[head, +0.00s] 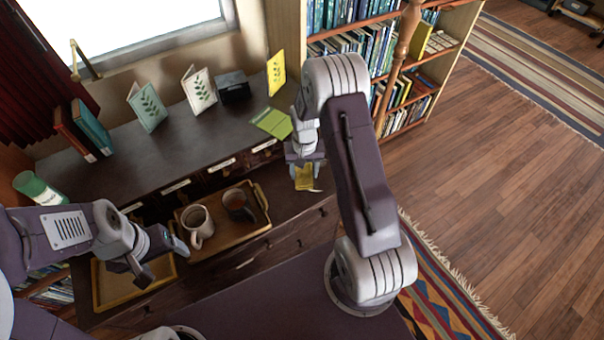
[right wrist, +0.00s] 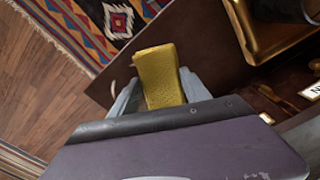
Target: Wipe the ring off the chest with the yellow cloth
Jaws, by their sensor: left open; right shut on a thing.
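The yellow cloth (head: 304,178) hangs folded between the fingers of my right gripper (head: 305,168), which is shut on it. The cloth also shows in the right wrist view (right wrist: 160,76), over the dark wood of the chest (right wrist: 205,45). A thin pale arc (right wrist: 112,89) shows beside the cloth there; it looks like part of the ring, the rest hidden by the gripper and cloth. I cannot tell whether the cloth touches the wood. The chest (head: 290,205) is below my right gripper in the head view. My left gripper (head: 163,262) is open and empty, near the trays at left.
A wooden tray (head: 262,222) with two mugs stands on the chest's lower top, left of the cloth. Another tray (head: 105,292) lies further left. Several cards, books and a green card (head: 272,122) stand or lie on the upper shelf. A bookcase (head: 420,75) is behind right.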

